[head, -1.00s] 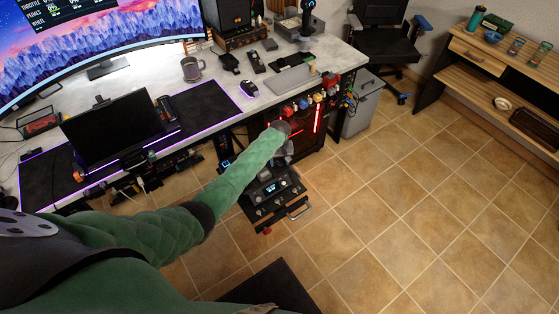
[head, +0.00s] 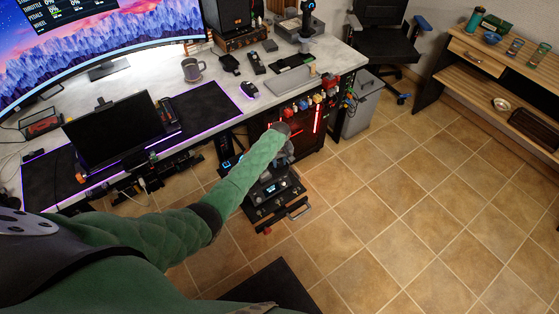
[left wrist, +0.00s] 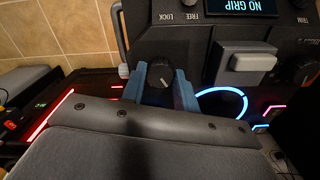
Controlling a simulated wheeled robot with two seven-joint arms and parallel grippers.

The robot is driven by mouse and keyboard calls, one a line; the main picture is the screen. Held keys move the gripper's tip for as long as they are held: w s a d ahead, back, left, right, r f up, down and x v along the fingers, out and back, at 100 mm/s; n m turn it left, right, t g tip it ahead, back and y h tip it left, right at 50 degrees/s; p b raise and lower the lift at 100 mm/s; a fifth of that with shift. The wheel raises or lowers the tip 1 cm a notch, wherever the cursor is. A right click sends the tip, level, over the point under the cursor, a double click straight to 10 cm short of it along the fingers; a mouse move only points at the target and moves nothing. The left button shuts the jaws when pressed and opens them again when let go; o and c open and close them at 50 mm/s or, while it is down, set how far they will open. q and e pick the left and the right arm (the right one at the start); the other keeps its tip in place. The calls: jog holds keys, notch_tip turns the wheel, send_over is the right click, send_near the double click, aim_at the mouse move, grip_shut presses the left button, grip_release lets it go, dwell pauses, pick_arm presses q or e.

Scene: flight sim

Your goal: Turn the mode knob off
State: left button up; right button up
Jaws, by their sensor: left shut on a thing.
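A dark round knob (left wrist: 160,73) with a small light mark sits on a black control panel (left wrist: 180,40) in the left wrist view. The words LOCK and FREE are printed near it, and I cannot read a mode label. My left gripper (left wrist: 162,82) has its two blue-grey fingers on either side of this knob, shut on it. In the head view the panel (head: 270,196) stands low in front of the desk, and my left gripper (head: 284,157) reaches down to it, mostly hidden by my arm. My right gripper is not in view.
A display (left wrist: 248,6) reading NO GRIP and a grey lever block (left wrist: 245,62) sit beside the knob. The desk (head: 225,78) edge and hanging cables are close behind my arm. A black PC case (head: 307,133) stands beyond. The tiled floor (head: 400,215) at right is clear.

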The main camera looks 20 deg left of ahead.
pick_arm(q)
jog(key=n+p, duration=0.2)
jog(key=n, duration=0.1)
jog(key=shift+r+n, duration=0.1)
jog(key=shift+n, duration=0.3)
jog(key=shift+n+p, duration=0.5)
jog(key=shift+n, duration=0.7)
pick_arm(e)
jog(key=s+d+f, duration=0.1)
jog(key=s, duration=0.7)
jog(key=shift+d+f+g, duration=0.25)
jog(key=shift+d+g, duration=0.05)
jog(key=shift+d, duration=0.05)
pick_arm(q)
jog(key=o, duration=1)
